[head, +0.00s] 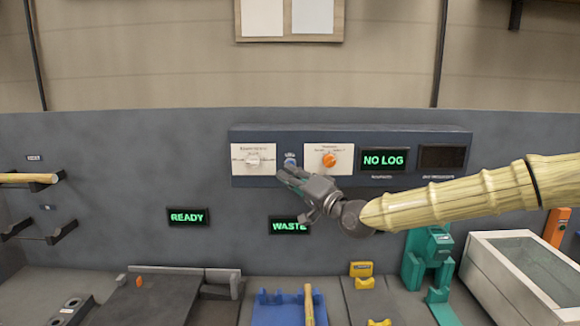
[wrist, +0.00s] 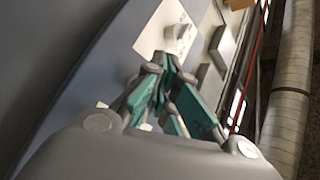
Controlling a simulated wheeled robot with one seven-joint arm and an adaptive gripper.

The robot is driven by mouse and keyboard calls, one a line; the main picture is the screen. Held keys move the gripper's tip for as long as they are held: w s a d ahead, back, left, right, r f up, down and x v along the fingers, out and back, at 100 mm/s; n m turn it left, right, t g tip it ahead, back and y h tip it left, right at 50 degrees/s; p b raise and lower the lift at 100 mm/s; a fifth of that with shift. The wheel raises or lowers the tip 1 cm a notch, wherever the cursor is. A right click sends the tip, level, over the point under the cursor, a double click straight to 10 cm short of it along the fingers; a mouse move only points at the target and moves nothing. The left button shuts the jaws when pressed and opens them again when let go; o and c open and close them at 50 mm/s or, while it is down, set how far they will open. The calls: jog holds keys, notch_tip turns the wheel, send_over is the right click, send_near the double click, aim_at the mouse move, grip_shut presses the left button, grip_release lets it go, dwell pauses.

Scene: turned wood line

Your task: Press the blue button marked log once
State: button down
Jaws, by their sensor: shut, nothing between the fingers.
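The blue button (head: 290,162) sits on the dark panel box (head: 400,132), between a white switch plate (head: 253,152) and a white plate with an orange knob (head: 329,159). A small label above the button is too small to read. My gripper (head: 284,175) is shut and empty, its fingertips just below and slightly left of the button in the head view. I cannot tell whether they touch the panel. In the wrist view the closed green-sided fingers (wrist: 158,65) point at the panel, and the button is not visible there.
A display (head: 384,160) reads NO LOG, with a dark blank display (head: 442,157) to its right. Lower displays read READY (head: 188,217) and WASTE (head: 288,226). On the bench are a blue fixture (head: 272,312), a green fixture (head: 428,255) and a glass-topped bin (head: 525,267).

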jog(key=shift+w, duration=0.2)
jog(key=shift+w+a+b, duration=0.1)
jog(key=shift+w+b, duration=0.1)
jog(key=shift+b, duration=0.1)
jog(key=shift+w, duration=0.35)
dwell(1.1)
jog(key=shift+s+b, duration=0.15)
jog(key=shift+b, duration=0.15)
jog(key=shift+s, duration=0.65)
jog(key=shift+s+b, duration=0.65)
jog(key=shift+s, duration=1.85)
